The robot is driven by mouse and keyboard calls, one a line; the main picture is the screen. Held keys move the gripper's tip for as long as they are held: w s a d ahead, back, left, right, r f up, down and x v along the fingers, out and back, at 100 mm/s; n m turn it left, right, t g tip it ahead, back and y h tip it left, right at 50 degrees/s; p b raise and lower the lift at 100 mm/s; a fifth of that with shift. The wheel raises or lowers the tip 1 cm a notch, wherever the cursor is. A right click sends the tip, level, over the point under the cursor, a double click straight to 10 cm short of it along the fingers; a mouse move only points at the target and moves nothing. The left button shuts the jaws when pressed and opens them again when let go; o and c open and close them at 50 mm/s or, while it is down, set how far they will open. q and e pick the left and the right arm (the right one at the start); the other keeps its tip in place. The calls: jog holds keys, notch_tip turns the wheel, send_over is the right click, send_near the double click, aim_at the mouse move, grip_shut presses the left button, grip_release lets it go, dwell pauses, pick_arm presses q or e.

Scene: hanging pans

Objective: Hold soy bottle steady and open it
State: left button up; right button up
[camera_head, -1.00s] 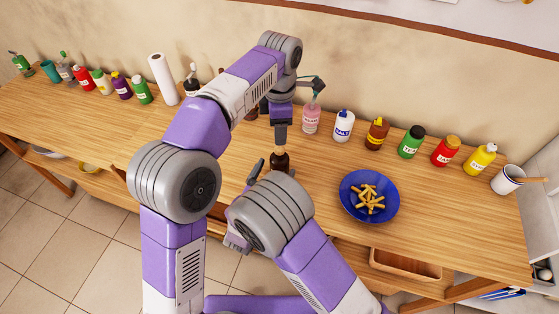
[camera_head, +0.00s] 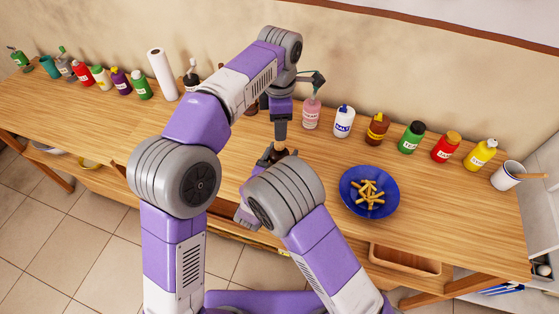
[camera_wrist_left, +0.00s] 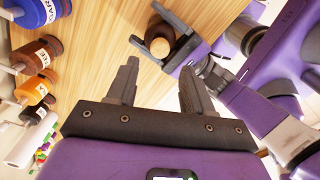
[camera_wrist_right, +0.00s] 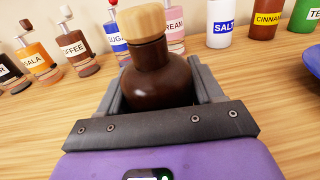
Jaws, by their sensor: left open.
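The soy bottle (camera_wrist_right: 157,75) is dark brown with a pale wooden cap (camera_wrist_right: 141,22) and stands upright on the table. In the left wrist view its round cap (camera_wrist_left: 160,47) shows from above, just beyond my left fingertips. My left gripper (camera_head: 281,138) is open, points down over the cap and holds nothing. My right gripper (camera_wrist_right: 158,92) has its fingers on both sides of the bottle body, low down; whether they press on it I cannot tell. In the head view my right forearm hides part of the right gripper and bottle.
A blue plate of fries (camera_head: 369,191) lies to the right. Several labelled bottles line the wall, among them a pink one (camera_head: 312,113) and a salt bottle (camera_head: 343,122). A paper roll (camera_head: 162,75) stands at left. The wooden table (camera_head: 440,210) is clear around the plate.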

aim_at(280, 144)
jog(key=c, duration=0.5)
pick_arm(q)
jog(key=shift+o, duration=0.3)
pick_arm(e)
jog(key=shift+c, duration=0.8)
pick_arm(q)
jog(key=shift+o, duration=0.6)
notch_tip(280, 144, up, 5)
jog(key=m, duration=0.9)
notch_tip(280, 144, down, 12)
jog(key=shift+s+d+r, duration=0.1)
grip_shut()
